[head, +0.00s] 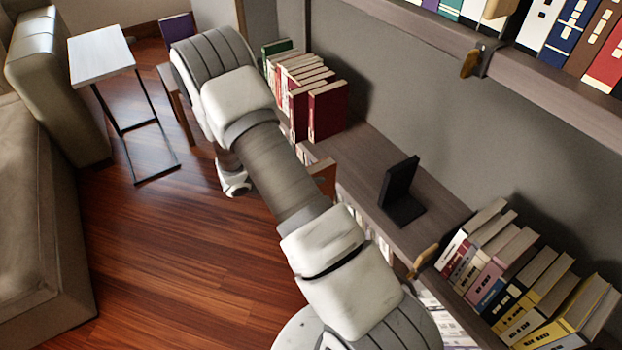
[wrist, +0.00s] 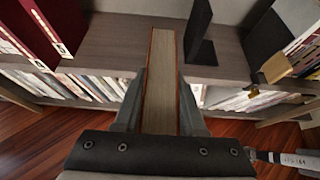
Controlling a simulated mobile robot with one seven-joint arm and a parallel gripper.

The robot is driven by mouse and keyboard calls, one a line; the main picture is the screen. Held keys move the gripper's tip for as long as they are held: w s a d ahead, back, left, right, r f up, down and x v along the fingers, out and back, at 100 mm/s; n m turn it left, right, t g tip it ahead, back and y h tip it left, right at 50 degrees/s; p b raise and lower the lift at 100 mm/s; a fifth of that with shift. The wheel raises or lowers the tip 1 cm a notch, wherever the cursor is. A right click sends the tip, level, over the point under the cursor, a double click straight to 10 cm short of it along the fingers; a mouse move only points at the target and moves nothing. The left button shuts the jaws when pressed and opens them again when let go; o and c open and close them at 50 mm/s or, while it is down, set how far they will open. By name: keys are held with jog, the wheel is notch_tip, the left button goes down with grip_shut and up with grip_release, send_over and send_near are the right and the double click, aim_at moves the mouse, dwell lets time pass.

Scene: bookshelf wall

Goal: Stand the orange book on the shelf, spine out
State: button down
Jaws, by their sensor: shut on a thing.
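The orange book (wrist: 162,75) is held between the two fingers of my gripper (wrist: 161,108) in the wrist view. Its pale page edges face the camera, with thin orange cover edges around them; the spine is hidden. Its far end reaches over the shelf board (wrist: 115,42), in the gap between dark red books and a black bookend (wrist: 200,45). I cannot tell whether it touches the board. In the head view a small part of the orange book (head: 325,176) shows beside my arm, which hides most of it.
Dark red books (head: 327,110) stand left of the gap, in a row with paler ones. The black bookend (head: 399,190) stands right of it. Leaning books (head: 525,275) fill the right part. An upper shelf (head: 540,85) with books overhangs. A white side table (head: 100,55) stands at far left.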

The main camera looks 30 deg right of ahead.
dwell(0.3)
jog(key=w+d+f+b, duration=0.1)
jog(key=d+b, duration=0.2)
jog(key=d, duration=1)
jog(key=w+d+f+b, duration=0.1)
jog(key=d+b, duration=0.2)
jog(key=d, duration=1)
jog(key=shift+f+b, duration=0.25)
jog(key=shift+b, duration=0.05)
jog(key=shift+w+a, duration=0.1)
jog(key=shift+w, duration=0.1)
